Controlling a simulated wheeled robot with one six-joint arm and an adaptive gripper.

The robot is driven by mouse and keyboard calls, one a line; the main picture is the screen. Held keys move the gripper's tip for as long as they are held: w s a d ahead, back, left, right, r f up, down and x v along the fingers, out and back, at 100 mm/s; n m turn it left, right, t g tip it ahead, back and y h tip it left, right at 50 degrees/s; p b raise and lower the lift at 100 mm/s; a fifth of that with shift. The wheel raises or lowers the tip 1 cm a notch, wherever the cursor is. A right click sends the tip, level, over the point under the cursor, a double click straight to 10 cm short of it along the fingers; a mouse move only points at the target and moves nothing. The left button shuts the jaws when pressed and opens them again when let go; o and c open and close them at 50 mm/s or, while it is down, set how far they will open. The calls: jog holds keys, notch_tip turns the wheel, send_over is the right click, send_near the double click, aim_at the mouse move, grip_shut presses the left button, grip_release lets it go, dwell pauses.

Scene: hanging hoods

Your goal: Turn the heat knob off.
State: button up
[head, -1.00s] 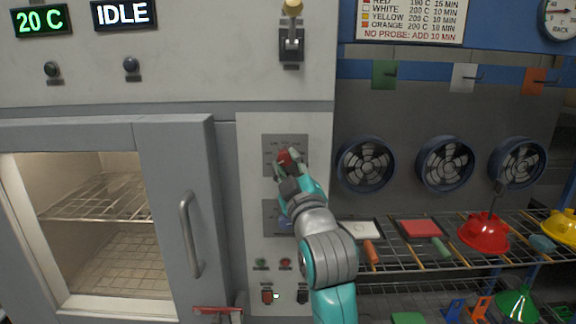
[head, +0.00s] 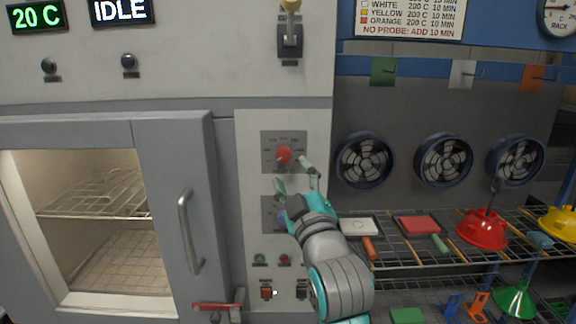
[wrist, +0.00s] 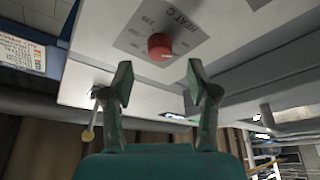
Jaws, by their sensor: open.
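The red heat knob (head: 284,155) sits on a grey dial plate (head: 270,139) on the oven's control panel. In the wrist view the knob (wrist: 160,46) shows beyond my fingertips, under the lettering "HEAT C". My gripper (head: 296,174) is open and empty, a little below the knob and apart from it. In the wrist view the two fingers of my gripper (wrist: 160,82) stand wide with nothing between them. The knob's pointer is too small to read.
A second dial plate (head: 270,214) lies below, partly hidden by my gripper. A green display (head: 37,16) reads 20 C, another (head: 121,11) IDLE. A wire rack (head: 400,260) stands at right.

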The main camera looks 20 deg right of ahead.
jog(key=v, duration=0.7)
dwell(0.3)
jog(key=s+f+m+g, duration=0.1)
jog(key=s+f, duration=0.3)
jog(key=f, duration=0.5)
jog(key=s+f+m+g+y, duration=0.1)
jog(key=s+f, duration=0.4)
jog(key=f, duration=0.4)
jog(key=s+f+m+g, duration=0.1)
jog(key=s+f, duration=0.3)
jog(key=f, duration=0.5)
jog(key=s+f+m+g, duration=0.1)
jog(key=s+f, duration=0.2)
jog(key=s, duration=0.6)
jog(key=s+f+m+g, duration=0.1)
jog(key=s+f, duration=0.3)
jog(key=s, duration=0.6)
jog(key=s+f+m+g, duration=0.1)
jog(key=s+f+m, duration=0.2)
jog(key=s, duration=0.6)
jog(key=shift+s+f+g, duration=0.25)
jog(key=shift+s+g, duration=0.05)
jog(key=shift+s, duration=0.1)
jog(key=shift+d, duration=0.1)
